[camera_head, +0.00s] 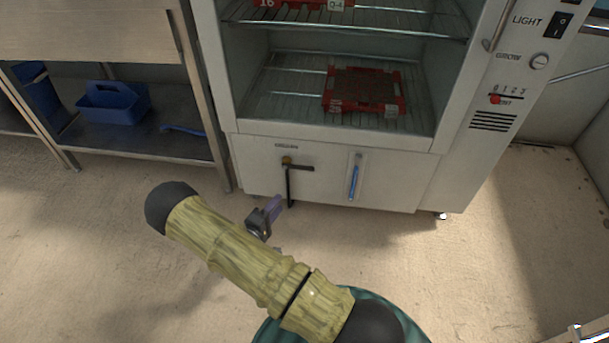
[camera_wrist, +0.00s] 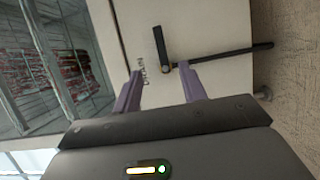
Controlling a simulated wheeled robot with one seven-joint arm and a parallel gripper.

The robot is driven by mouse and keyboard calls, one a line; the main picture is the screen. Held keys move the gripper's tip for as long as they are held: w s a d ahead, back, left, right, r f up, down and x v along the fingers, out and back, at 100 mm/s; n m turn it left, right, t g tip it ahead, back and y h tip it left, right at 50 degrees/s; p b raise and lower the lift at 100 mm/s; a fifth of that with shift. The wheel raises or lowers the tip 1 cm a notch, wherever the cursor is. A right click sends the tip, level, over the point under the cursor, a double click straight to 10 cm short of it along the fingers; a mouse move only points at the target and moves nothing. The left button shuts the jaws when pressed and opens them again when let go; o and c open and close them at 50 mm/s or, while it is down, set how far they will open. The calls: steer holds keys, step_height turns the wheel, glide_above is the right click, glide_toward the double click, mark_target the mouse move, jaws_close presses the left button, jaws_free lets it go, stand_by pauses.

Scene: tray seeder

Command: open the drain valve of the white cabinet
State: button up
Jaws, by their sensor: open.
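The white cabinet (camera_head: 250,180) stands ahead. Its drain valve (camera_head: 287,161) is low on the front panel, with a black lever (camera_head: 303,168) pointing right, level, across the black drain pipe (camera_head: 290,188) that runs down. In the turned wrist view the black lever (camera_wrist: 160,44) points up and the pipe (camera_wrist: 230,53) runs right. My gripper (camera_head: 274,203) is open and empty, left of the pipe's lower end in the head view. In the wrist view its purple fingers (camera_wrist: 160,70) show either side of the valve, one overlapping the pipe's start; contact cannot be told.
A blue tube gauge (camera_head: 355,177) is on the panel right of the valve. Red trays (camera_head: 340,100) sit on wire shelves above. A steel bench (camera_head: 140,145) with a blue caddy (camera_head: 112,104) stands left. The floor (camera_head: 90,240) in front is clear.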

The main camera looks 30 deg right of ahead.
mark_target(307, 169)
stand_by(0.3)
steer(key=b+x, duration=0.7)
steer(key=x, duration=1)
steer(key=shift+s, duration=0.15)
steer(key=shift+d+r, duration=0.15)
steer(key=shift+d, duration=0.1)
jaws_close()
